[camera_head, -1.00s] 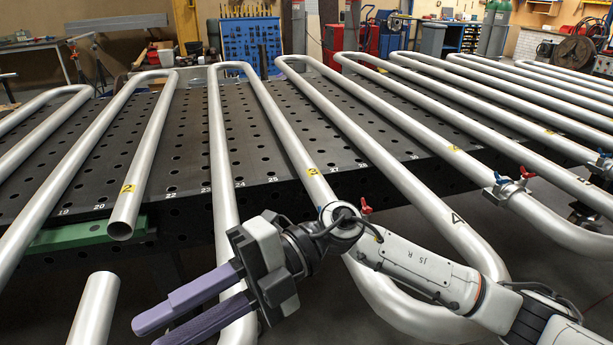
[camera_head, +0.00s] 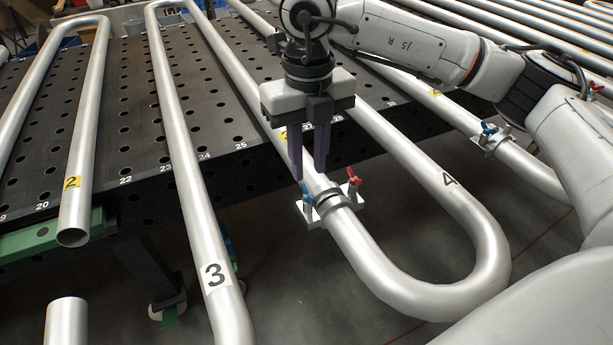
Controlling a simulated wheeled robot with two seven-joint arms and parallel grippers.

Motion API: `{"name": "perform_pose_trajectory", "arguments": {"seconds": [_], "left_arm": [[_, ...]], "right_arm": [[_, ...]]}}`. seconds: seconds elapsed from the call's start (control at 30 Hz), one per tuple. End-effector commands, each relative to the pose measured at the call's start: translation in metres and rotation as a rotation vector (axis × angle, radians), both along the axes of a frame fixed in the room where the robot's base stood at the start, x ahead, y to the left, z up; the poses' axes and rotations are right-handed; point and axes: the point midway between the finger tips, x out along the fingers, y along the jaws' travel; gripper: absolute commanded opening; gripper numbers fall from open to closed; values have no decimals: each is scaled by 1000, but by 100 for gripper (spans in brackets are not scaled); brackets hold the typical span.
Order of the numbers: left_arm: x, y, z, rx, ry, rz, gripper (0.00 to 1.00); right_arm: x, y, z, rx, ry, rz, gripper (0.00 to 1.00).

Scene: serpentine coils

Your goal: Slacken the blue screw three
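A blue screw (camera_head: 307,196) stands on the left side of a clamp (camera_head: 327,201) around a silver pipe, with a red screw (camera_head: 354,178) on the clamp's other side. The pipe leads into the U-bend labelled 4, beside the pipe labelled 3 (camera_head: 214,274). My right gripper (camera_head: 309,173) points down with two purple fingers apart and nothing visible between them. Its left fingertip appears just above the blue screw; I cannot tell whether it touches. My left gripper is out of view.
Silver coil pipes lie across a black perforated table (camera_head: 135,105) and overhang its front edge. Another clamp with a blue screw (camera_head: 488,129) sits on a pipe to the right. An open pipe end (camera_head: 73,236) hangs at left.

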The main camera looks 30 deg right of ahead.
Motion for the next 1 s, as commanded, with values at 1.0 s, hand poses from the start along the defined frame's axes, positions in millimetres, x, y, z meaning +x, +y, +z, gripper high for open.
{"name": "perform_pose_trajectory", "arguments": {"seconds": [1.0], "left_arm": [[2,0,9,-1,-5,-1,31]], "right_arm": [[0,1,-53,3,0,3,0]]}}
